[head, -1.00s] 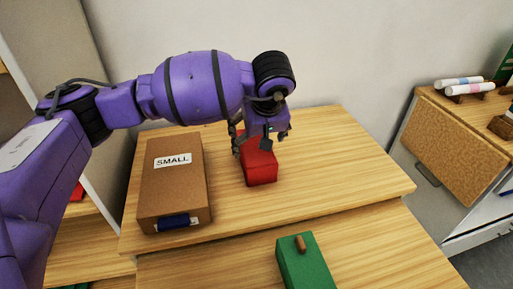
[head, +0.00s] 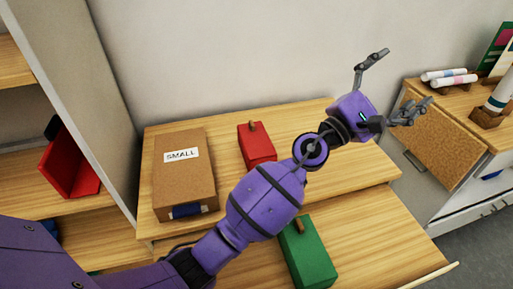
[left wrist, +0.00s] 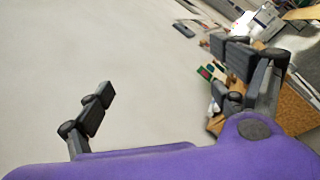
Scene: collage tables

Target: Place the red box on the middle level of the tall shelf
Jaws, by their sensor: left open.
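The red box (head: 257,147), with a brown knob on top, stands upright on the upper level of the wooden table, right of the cardboard box. The tall shelf (head: 78,80) is at the left of the head view, partly cut off, with wooden boards and a pale side panel. My left gripper (head: 404,80) is open and empty, raised to the right of the red box and clear of it, fingers spread. In the left wrist view its fingers (left wrist: 172,75) are wide apart with nothing between them. My right gripper is not in view.
A cardboard box (head: 185,187) labelled SMALL stands left of the red box. A green box (head: 307,255) stands on the lower front level of the table (head: 375,230). A red open bin (head: 70,170) sits on a shelf board. A cabinet with markers (head: 450,76) is at right.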

